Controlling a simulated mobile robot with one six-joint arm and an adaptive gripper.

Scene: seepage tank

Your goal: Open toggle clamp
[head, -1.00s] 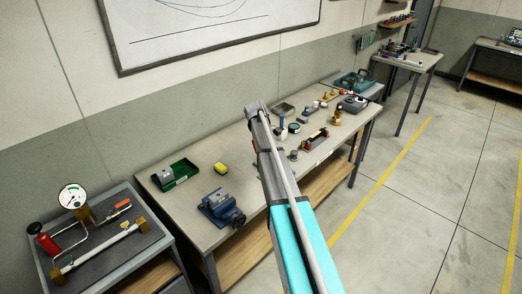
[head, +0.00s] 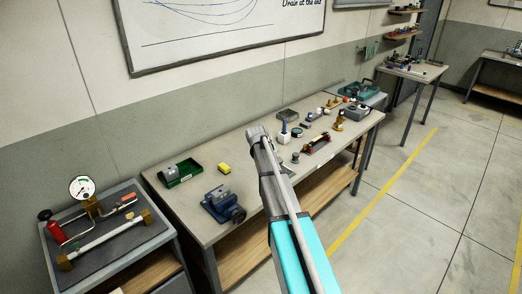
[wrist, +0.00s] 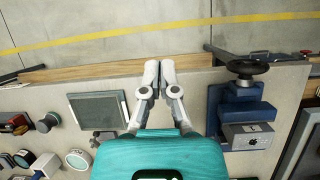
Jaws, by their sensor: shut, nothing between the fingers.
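I cannot pick out the toggle clamp for certain in either view. A small red, black and yellow device (head: 317,143) lies near the front edge of the long workbench (head: 190,200) in the head view, too small to identify. My gripper (wrist: 160,72) is in the wrist view with its two fingertips together and nothing between them. It is over the bench's front edge, between a dark square plate (wrist: 98,108) and a blue vise (wrist: 222,108).
The blue vise stands near the left end of the bench, with a green tray (head: 180,172) and a yellow block (head: 225,168) behind it. Several small tools crowd the right half. A gauge cart (head: 100,235) stands at left. Open floor (head: 420,220) lies at right.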

